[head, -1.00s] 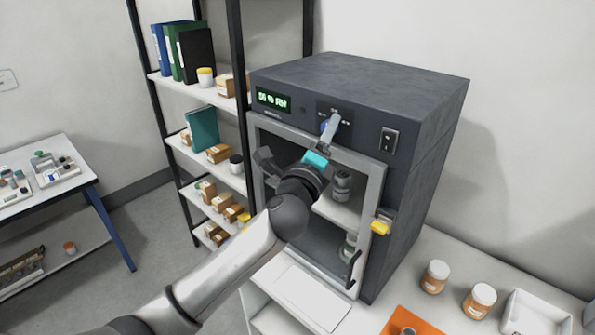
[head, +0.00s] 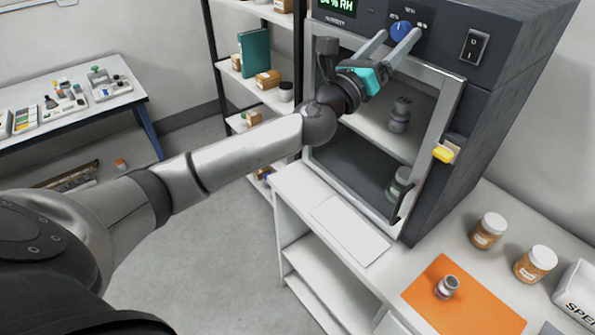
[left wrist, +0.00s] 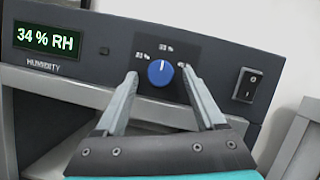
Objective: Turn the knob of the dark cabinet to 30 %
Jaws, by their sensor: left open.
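The dark cabinet (head: 528,60) stands on a white table, with a glass-fronted door below its control panel. Its blue round knob (head: 401,31) sits on the panel; it also shows in the left wrist view (left wrist: 160,72), with a white pointer line near the top. The display (left wrist: 48,40) reads 34 % RH. My left gripper (head: 395,38) is open, its two fingers on either side of the knob. In the left wrist view the fingertips (left wrist: 160,72) flank the knob with gaps on both sides. My right gripper is not in view.
A black rocker switch (left wrist: 246,85) is right of the knob. A yellow latch (head: 443,153) sticks out beside the door. An orange mat (head: 482,312) with a small vial (head: 447,287) and two brown jars lie on the table. A shelf rack stands left.

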